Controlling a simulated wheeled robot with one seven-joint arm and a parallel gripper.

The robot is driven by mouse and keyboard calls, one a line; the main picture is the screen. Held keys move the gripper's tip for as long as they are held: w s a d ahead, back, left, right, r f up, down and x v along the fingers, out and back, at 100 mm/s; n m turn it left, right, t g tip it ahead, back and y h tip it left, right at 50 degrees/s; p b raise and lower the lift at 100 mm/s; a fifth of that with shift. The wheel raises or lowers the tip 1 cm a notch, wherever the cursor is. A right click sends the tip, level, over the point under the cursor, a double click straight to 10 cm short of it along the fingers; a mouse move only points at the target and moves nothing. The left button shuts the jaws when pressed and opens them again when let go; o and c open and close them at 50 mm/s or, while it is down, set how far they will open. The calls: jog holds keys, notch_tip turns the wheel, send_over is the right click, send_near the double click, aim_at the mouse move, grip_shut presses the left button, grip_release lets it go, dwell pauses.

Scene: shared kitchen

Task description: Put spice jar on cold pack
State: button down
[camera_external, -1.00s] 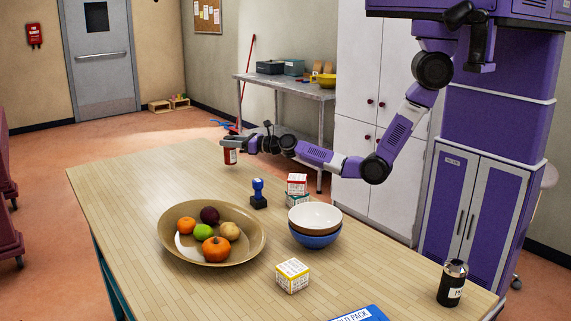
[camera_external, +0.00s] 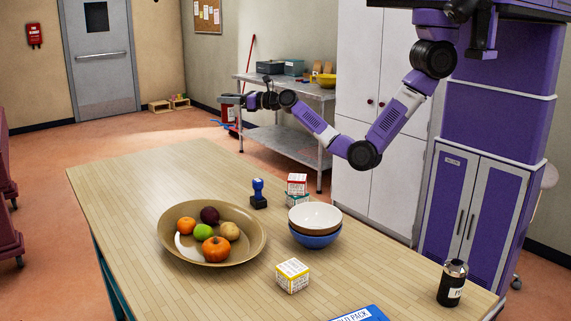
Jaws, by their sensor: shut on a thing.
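The spice jar (camera_external: 227,110), small and red with a pale label, hangs upright from my gripper (camera_external: 231,99). My gripper is shut on it and holds it in the air above the far end of the wooden table. The cold pack (camera_external: 364,314) is blue with white lettering and lies at the table's near edge. Only its far part shows; the bottom of the picture cuts off the rest. The jar is far from the cold pack, up and to the left in the picture.
On the table (camera_external: 140,190) stand a brown fruit plate (camera_external: 176,252), a blue stamp (camera_external: 258,194), stacked small boxes (camera_external: 297,184), stacked bowls (camera_external: 315,238), a yellow-and-white box (camera_external: 292,277) and a dark jar (camera_external: 452,284). The table's far left is clear.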

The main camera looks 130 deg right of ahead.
jog(key=w+a+n+t+y, duration=0.6)
jog(key=w+a+y, duration=0.1)
jog(key=w+a, duration=1.9)
jog(key=w+a+r+n+t+y+p, duration=0.1)
jog(key=w+a+n+y, duration=0.2)
jog(key=a, duration=1.2)
jog(key=w+a+r+n+y, duration=0.1)
jog(key=w+a+y, duration=0.25)
jog(key=a, duration=1.05)
jog(key=s+a+n+g+y, duration=0.1)
jog(key=s+a+n+y, duration=0.15)
jog(key=a, duration=0.95)
jog(key=s+a+r+n+y+p, duration=0.1)
jog(key=s+a+n+y, duration=0.2)
jog(key=a, duration=0.9)
jog(key=s+a+n+g+y, duration=0.1)
jog(key=s+a+y, duration=0.25)
jog(key=a, duration=0.75)
jog(key=shift+m, duration=0.25)
jog(key=shift+w+f+b, duration=0.15)
jog(key=shift+f+b, duration=0.7)
jog(key=shift+f, duration=4.1)
jog(key=shift+w+f+b, duration=0.1)
jog(key=shift+f+b, duration=0.75)
jog(key=shift+f, duration=4.1)
